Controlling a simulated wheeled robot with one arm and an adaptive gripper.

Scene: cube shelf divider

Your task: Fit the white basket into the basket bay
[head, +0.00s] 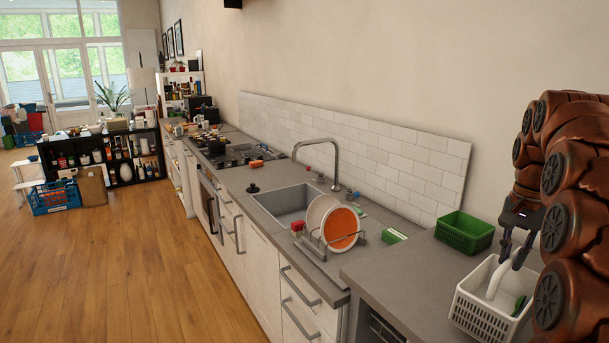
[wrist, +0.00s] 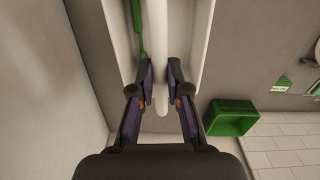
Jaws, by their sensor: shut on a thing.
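The white basket (head: 478,311) is upright at the right end of the counter, its slotted wall facing me. My gripper (head: 507,255) is shut on its white curved handle. In the wrist view the fingers of my gripper (wrist: 160,92) stand on either side of the handle (wrist: 160,40). A green item (head: 520,304) lies inside the basket. I cannot tell whether the basket's base touches the counter. The black cube shelf (head: 163,160) stands far off at the left with filled compartments; which one is the basket bay I cannot tell.
A green basket (head: 464,232) stands on the counter close behind the white one. A dish rack with plates (head: 340,229) stands by the sink (head: 287,203). A blue crate (head: 55,198) and cardboard box (head: 92,187) stand before the shelf. The wooden floor (head: 130,260) is open.

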